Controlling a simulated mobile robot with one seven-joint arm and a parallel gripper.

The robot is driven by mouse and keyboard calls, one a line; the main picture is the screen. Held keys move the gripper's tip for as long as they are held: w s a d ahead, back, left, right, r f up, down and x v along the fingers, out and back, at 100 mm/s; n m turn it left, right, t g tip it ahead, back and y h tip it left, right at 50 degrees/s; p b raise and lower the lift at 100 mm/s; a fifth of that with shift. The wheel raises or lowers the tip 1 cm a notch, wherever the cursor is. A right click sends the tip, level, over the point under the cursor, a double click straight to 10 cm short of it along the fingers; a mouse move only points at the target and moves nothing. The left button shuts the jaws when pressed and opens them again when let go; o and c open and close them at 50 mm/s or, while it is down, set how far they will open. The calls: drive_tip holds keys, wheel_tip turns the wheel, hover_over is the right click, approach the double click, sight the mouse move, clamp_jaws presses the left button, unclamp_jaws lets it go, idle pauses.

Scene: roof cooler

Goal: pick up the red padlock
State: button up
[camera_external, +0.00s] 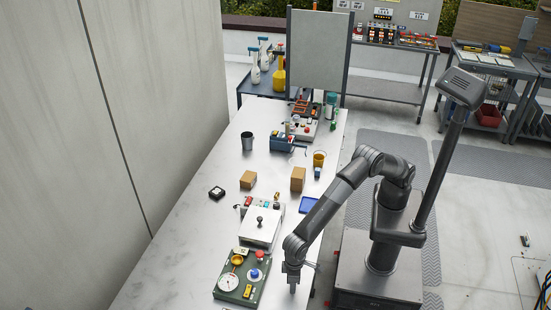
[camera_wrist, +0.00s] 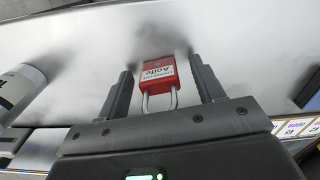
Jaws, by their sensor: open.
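The red padlock (camera_wrist: 159,72) shows in the wrist view, with a white label on its body and a pale metal shackle pointing toward my gripper's palm. My gripper (camera_wrist: 161,66) is open, with one finger on each side of the padlock and a visible gap on both sides. I see no contact. In the external view my gripper (camera_external: 293,283) points down over the near right part of the metal table (camera_external: 190,225). I cannot make out the padlock there.
In the wrist view a grey and white cylinder (camera_wrist: 20,90) stands at the left. In the external view a green panel with dials (camera_external: 232,297) and a white box with a black knob (camera_external: 261,228) are left of my gripper. Cardboard boxes (camera_external: 298,179) stand farther back.

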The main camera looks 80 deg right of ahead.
drive_tip(key=shift+c, duration=0.3)
drive_tip(key=c, duration=1.1)
drive_tip(key=shift+o, duration=0.2)
drive_tip(key=shift+r, duration=0.1)
